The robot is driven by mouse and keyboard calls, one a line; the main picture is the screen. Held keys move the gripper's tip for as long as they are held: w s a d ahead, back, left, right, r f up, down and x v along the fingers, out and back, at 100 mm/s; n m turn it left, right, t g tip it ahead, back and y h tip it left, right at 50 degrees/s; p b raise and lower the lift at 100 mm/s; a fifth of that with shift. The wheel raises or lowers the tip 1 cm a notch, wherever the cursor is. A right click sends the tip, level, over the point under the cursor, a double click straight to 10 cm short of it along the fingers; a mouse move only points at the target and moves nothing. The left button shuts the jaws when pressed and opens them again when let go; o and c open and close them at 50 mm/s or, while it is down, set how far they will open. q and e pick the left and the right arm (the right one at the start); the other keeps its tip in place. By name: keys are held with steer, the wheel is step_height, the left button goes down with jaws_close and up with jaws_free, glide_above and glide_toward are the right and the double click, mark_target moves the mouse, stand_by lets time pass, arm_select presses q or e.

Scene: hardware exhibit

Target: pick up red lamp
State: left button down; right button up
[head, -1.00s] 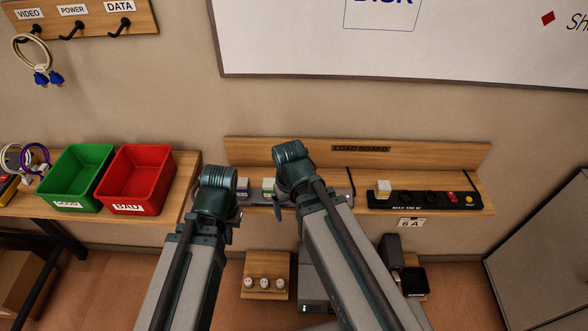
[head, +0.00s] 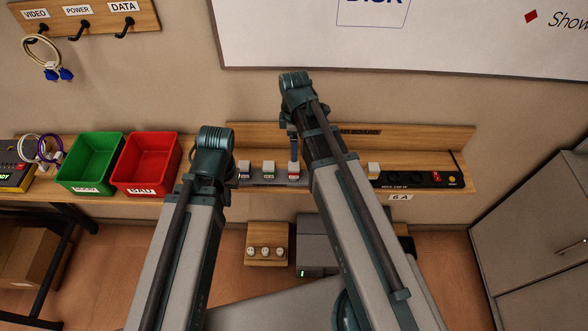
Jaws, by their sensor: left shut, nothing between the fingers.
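A small block with a white top and a red front (head: 293,175), which looks like the red lamp, sits on the grey strip on the wall shelf. Two similar blocks, one with a blue-purple front (head: 244,170) and one with a green front (head: 268,169), stand to its left. My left gripper (head: 228,191) is shut and empty at the strip's left end, partly hidden by its own wrist. My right gripper (head: 294,152) points down directly over the red-fronted block. Its fingers are too small to tell whether they touch or hold it.
The wooden shelf (head: 440,145) has a backboard against the wall. A black power strip (head: 410,180) with a white-topped block (head: 374,169) lies to the right. Green (head: 90,165) and red (head: 146,165) bins stand on the left table. A wooden block with knobs (head: 267,245) is below.

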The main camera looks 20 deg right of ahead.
mark_target(294, 165)
steer(key=shift+f, duration=0.1)
step_height(294, 165, down, 8)
steer(key=b, duration=0.8)
steer(key=shift+f+b, duration=0.25)
steer(key=shift+b, duration=0.15)
steer(key=f+b, duration=0.5)
steer(key=shift+w+d+f, duration=0.1)
steer(key=shift+w, duration=0.3)
jaws_close()
